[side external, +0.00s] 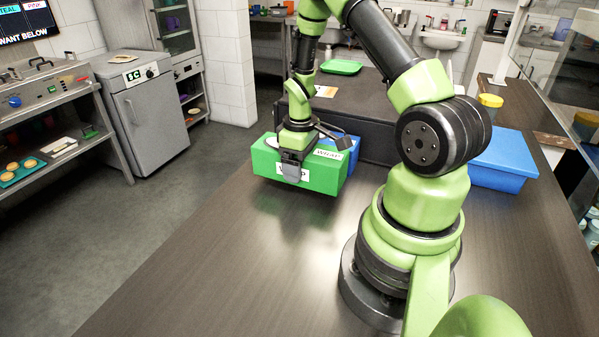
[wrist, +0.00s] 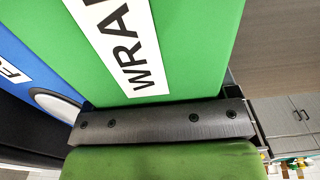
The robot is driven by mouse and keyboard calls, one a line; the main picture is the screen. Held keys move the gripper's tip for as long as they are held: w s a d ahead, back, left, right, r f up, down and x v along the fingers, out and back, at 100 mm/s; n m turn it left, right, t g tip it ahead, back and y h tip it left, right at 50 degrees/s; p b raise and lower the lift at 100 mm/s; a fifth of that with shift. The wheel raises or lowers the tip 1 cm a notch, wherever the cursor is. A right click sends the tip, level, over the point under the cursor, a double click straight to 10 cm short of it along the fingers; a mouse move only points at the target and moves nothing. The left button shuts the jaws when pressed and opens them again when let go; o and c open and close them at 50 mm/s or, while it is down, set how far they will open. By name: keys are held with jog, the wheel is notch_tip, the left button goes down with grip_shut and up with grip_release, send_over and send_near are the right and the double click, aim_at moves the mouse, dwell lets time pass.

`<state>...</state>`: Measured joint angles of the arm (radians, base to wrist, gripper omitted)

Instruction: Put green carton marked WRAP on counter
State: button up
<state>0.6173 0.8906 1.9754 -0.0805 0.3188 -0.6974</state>
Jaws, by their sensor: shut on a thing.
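The green carton (side external: 322,174) has white labels, and WRAP lettering shows large on it in the wrist view (wrist: 195,50). My gripper (side external: 291,170) is shut on the green carton, with a finger over its front face. The carton is at the left part of the dark wooden counter (side external: 240,250). I cannot tell whether its underside touches the counter. A blue carton (side external: 347,146) with a white label stands right behind it, partly hidden; it also shows at the left of the wrist view (wrist: 30,75).
A blue tub (side external: 502,162) stands on the right of the counter, with a yellow-lidded jar (side external: 489,108) behind it. A dark raised block (side external: 375,138) is behind the cartons. A clear screen (side external: 565,75) runs along the right. The front of the counter is clear.

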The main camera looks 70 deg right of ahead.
jog(key=shift+f, duration=1.2)
jog(key=shift+f, duration=0.2)
jog(key=o, duration=1.1)
jog(key=shift+r, duration=0.1)
